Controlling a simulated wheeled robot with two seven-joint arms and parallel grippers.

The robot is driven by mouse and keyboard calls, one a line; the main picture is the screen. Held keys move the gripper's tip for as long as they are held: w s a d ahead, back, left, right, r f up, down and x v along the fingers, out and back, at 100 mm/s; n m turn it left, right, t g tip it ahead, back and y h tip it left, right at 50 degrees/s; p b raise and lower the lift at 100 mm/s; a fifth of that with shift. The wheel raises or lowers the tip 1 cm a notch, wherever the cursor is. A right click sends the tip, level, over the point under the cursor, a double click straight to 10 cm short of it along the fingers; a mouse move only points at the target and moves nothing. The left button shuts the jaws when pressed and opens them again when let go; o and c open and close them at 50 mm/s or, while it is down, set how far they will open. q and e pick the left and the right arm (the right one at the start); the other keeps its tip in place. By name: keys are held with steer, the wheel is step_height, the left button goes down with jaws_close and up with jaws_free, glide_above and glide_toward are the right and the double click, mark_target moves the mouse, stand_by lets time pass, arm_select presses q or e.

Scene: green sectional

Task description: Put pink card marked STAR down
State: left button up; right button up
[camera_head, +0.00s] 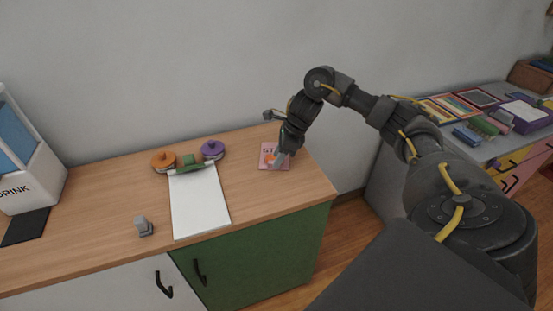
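The pink card with dark lettering that begins "ST" (268,151) is at the right end of the wooden counter (110,208). It looks flat on or just above the wood; I cannot tell which. My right gripper (281,157) is over the card's right part and covers the rest of its marking. The fingers are small and partly dark against the arm, so whether they grip the card's edge does not show. My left gripper is not in view.
A white sheet (200,203) with a green clip (191,163) lies mid-counter, behind it an orange disc (164,161) and a purple disc (212,149). A small grey object (143,226) stands left. A drink dispenser (27,165) is far left. A grey table (465,148) with coloured items is right.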

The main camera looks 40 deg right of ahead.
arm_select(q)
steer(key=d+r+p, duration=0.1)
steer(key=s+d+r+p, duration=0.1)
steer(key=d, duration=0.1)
arm_select(e)
steer(key=v, duration=1)
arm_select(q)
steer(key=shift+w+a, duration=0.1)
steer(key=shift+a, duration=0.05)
